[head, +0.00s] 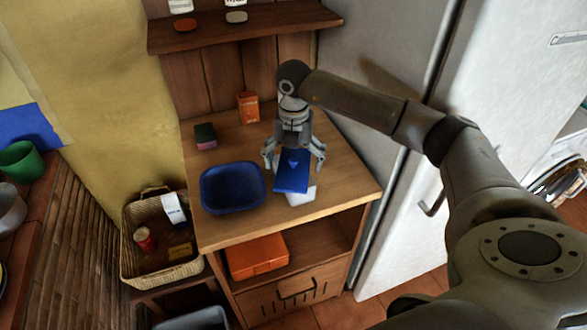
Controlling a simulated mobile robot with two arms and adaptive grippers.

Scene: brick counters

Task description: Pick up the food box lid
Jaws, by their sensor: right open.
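The food box lid (291,180) is blue and lies over a white food box (301,197) on the wooden counter. Only the front and lower right of the white box show beneath it. My right gripper (294,164) points down over the back part of the lid. Its fingers are spread wide, one on each side of the lid, and nothing is held between them. I cannot tell whether a finger touches the lid. My left gripper is out of view.
A blue tray (233,206) stands just left of the lid. A sponge (205,136) and an orange carton (248,107) are farther back. A shelf (240,26) hangs above. The fridge (465,110) stands close on the right. A wicker basket (130,247) is at left.

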